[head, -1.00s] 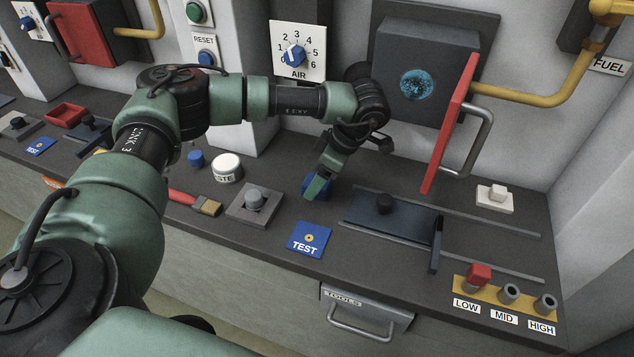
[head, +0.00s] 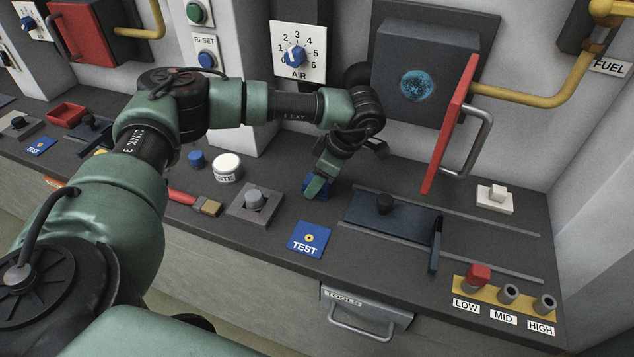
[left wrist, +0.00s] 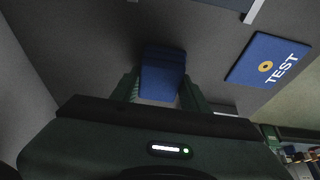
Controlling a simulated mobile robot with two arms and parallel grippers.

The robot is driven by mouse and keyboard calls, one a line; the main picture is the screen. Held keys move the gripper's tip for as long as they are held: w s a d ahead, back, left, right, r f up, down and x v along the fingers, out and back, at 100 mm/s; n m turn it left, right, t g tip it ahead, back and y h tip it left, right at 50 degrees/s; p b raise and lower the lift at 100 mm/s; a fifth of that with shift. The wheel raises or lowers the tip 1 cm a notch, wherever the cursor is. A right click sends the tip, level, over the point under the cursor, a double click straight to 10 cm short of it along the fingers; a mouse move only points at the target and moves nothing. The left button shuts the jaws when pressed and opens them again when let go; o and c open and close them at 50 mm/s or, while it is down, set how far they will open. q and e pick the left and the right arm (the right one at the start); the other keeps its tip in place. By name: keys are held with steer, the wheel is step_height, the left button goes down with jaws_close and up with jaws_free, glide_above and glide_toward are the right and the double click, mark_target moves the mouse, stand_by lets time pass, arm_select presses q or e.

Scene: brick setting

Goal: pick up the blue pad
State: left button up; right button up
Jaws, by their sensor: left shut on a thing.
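The blue pad (head: 308,183) is on the dark counter between the grey knob plate and the sliding blue plate, partly hidden by my left gripper (head: 316,188). In the left wrist view the blue pad (left wrist: 163,72) lies between the two green fingers of my left gripper (left wrist: 161,92), with faint bands across its face. The fingers are shut on its sides. I cannot tell whether its underside touches the counter. My right gripper is in neither view.
A blue TEST card (head: 309,240) lies just in front. A grey knob plate (head: 254,203) is to the left. A blue sliding plate (head: 392,222) on rails is to the right. An open red door (head: 450,125) stands behind on the right.

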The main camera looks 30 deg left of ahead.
arm_select(q)
step_height(320, 180, up, 20)
steer(key=b, duration=0.1)
steer(key=shift+f, duration=0.15)
steer(key=o, duration=0.8)
steer(key=c, duration=0.6)
steer(key=shift+c, duration=0.2)
